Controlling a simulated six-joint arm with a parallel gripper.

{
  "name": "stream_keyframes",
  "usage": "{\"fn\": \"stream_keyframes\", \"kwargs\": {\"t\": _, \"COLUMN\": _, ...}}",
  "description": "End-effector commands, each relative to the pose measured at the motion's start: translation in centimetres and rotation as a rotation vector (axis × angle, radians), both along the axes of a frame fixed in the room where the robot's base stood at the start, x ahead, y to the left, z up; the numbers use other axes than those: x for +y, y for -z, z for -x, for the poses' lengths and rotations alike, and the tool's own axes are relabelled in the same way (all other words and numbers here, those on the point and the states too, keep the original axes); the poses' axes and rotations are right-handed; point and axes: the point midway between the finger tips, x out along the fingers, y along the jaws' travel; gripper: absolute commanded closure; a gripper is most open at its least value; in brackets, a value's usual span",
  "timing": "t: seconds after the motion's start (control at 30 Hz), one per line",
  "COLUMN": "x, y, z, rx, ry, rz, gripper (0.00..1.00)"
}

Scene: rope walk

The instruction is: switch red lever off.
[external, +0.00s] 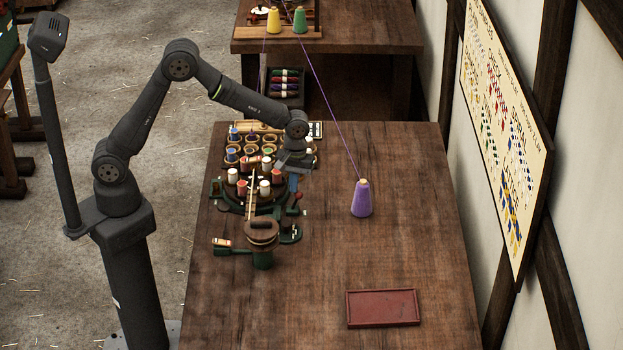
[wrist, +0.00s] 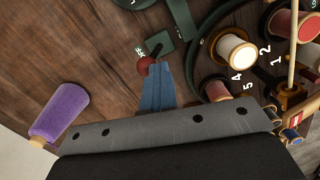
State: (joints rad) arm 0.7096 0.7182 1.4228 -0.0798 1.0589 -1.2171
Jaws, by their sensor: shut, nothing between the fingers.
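The red lever (wrist: 143,66) shows in the wrist view as a dark red ball knob on a short dark stem from a small green base (wrist: 160,43). My gripper (wrist: 155,70) is shut and empty, its blue fingers together. In the wrist view its fingertips are right beside the knob and overlap its edge; I cannot tell whether they touch. In the external view my gripper (external: 293,188) is low over the right side of the green-based machine (external: 224,197), and the lever there is small and partly hidden. White lettering beside the lever is too small to read surely.
Spools of thread (wrist: 235,52) stand on the round machine close to the fingers. A purple cone (external: 362,200) stands on the table to the right, with thread running up from it. A red tray (external: 383,294) lies near the front. The table between is clear.

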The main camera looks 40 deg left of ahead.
Motion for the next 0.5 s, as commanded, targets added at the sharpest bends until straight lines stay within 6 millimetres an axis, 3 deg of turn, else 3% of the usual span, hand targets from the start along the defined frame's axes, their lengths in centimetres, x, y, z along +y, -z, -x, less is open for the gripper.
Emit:
{"fn": "stream_keyframes", "kwargs": {"t": 0.27, "x": -0.3, "y": -0.3, "z": -0.4, "rx": -0.011, "ry": -0.001, "rz": 0.01, "gripper": 1.0}}
{"fn": "stream_keyframes", "kwargs": {"t": 0.5, "x": -0.7, "y": -3.6, "z": -1.1, "rx": -0.01, "ry": -0.001, "rz": 0.009, "gripper": 1.0}}
